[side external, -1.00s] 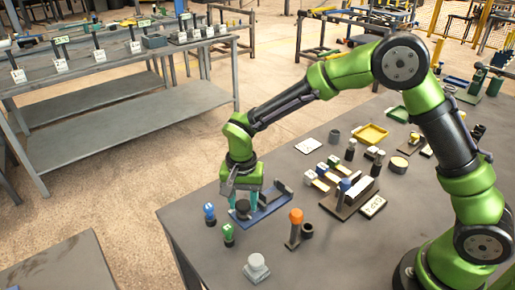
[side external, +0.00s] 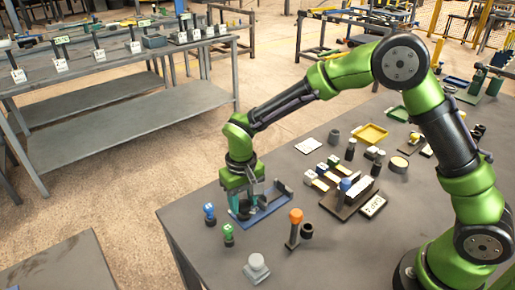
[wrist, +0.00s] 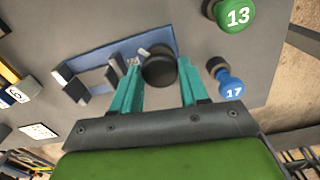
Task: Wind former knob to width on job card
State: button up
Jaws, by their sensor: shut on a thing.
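The former has a blue base (side external: 272,211) near the table's front left edge; the blue base also fills the upper middle of the wrist view (wrist: 110,53). Its round black knob (wrist: 159,68) sits at one end of the base, with dark upright blocks (wrist: 97,80) at the other. My gripper (wrist: 159,62) points down at the former, its two teal fingers either side of the knob and shut on it. In the side view my gripper (side external: 252,202) largely hides the knob. A white card (side external: 308,146) lies flat behind; its writing is unreadable, and I cannot tell if it is the job card.
A blue peg marked 17 (wrist: 230,84) and a green peg marked 13 (wrist: 235,15) stand close beside the former. An orange-topped post (side external: 296,216) and a grey button (side external: 256,264) stand nearer the camera. A brown rack (side external: 348,200) and a lettered plate (side external: 373,206) lie to the right.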

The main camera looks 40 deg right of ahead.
aim_at(243, 204)
jog(key=n, duration=0.8)
jog(key=shift+n, duration=0.3)
dwell(0.3)
jog(key=o, duration=1)
jog(key=shift+o, duration=0.2)
jog(key=shift+r, duration=0.1)
notch_tip(243, 204, up, 17)
